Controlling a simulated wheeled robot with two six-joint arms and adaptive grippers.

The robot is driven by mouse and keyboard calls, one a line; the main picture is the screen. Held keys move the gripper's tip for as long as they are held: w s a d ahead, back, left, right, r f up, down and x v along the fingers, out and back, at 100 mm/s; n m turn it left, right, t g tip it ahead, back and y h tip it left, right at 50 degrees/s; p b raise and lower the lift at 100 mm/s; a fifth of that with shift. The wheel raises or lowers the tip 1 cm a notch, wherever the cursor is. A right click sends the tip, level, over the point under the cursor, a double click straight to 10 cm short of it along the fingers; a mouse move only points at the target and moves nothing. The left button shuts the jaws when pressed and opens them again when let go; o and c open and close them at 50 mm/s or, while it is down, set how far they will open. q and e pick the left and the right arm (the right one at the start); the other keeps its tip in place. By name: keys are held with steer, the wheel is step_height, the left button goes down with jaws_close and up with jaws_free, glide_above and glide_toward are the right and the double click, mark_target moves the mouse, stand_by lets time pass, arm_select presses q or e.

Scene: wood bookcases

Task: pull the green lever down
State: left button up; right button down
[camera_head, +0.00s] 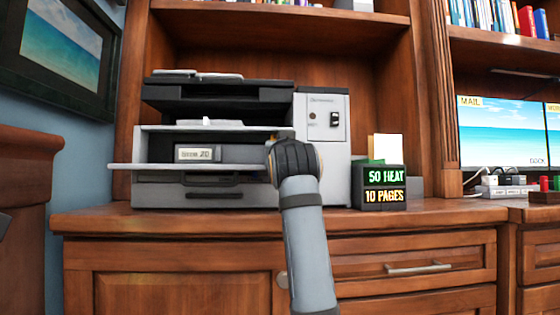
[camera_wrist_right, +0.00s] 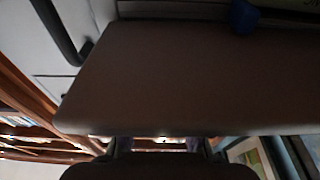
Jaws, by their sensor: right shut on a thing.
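A grey and white printer (camera_head: 240,190) stands on the wooden desk, its front open. A pale flap (camera_head: 190,166) sticks out level from its front; a broad grey panel, apparently this flap, fills much of the right wrist view (camera_wrist_right: 190,80). My right gripper (camera_head: 291,156) is at the flap's right end and covers part of the printer front. In the right wrist view, its dark fingers (camera_wrist_right: 157,146) are at the panel's edge and look closed on it. A small blue knob (camera_wrist_right: 243,17) shows beyond the panel. I cannot make out a green lever.
A black sign box (camera_head: 380,187) reading "SO HEAT 10 PAGES" stands right of the printer, with paper behind it. A monitor (camera_head: 500,130) is farther right. Bare desktop (camera_head: 440,212) lies in front of the sign. A shelf (camera_head: 280,12) runs above the printer.

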steer(key=shift+f, duration=0.1)
steer(key=c, duration=1.6)
jaws_free()
steer(key=shift+o, duration=0.2)
